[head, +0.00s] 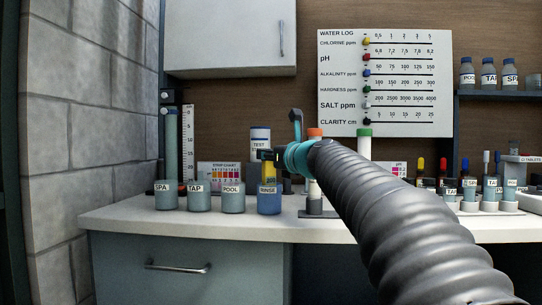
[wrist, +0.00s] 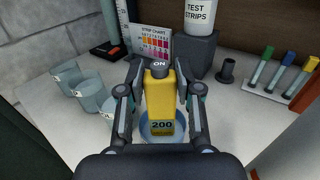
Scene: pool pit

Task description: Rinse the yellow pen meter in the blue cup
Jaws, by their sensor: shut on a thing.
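The yellow pen meter (wrist: 161,103) stands upright between the fingers of my gripper (wrist: 160,110) in the wrist view, with a dark cap marked ON and a display reading 200. My gripper is shut on it. The meter's lower end is inside the blue cup (wrist: 146,133), whose rim shows around it. In the head view the blue cup, labelled RINSE (head: 269,203), stands on the counter, with the yellow meter (head: 268,172) rising from its mouth. My gripper (head: 270,158) is partly hidden there by my arm. The meter's tip is hidden in the cup.
Cups labelled SPA (head: 166,197), TAP (head: 199,199) and POOL (head: 233,199) stand in a row left of the blue cup. Behind are a strip chart (wrist: 152,42) and a test strips bottle (wrist: 199,14) on a dark block (wrist: 187,53).

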